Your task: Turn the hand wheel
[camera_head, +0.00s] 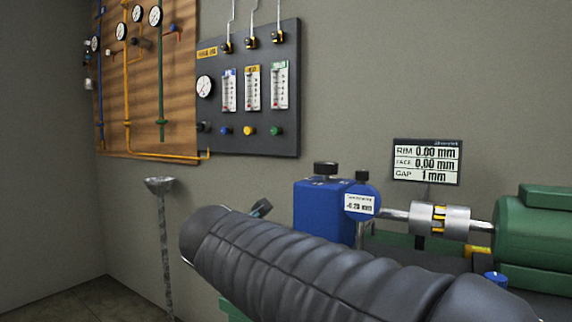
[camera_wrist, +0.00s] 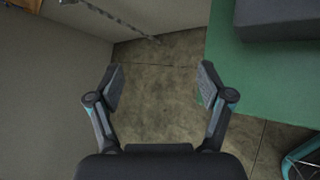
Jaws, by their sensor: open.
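I cannot make out a hand wheel for certain in either view. A grey flared top (camera_head: 158,184) sits on a thin, rough grey post (camera_head: 167,250) left of my arm in the head view. The post also shows at the upper left of the wrist view (camera_wrist: 122,22). My gripper (camera_wrist: 162,83) is open and empty in the wrist view, with bare floor between its fingers. In the head view my dark, ribbed arm hides the lower middle, and the gripper cannot be made out clearly there.
A blue pump unit (camera_head: 322,208) is coupled by a shaft to a green motor (camera_head: 535,228). A readout screen (camera_head: 427,162) stands behind. A gauge panel (camera_head: 250,95) and piped wooden board (camera_head: 165,75) hang on the wall. A green base (camera_wrist: 225,75) lies right of my gripper.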

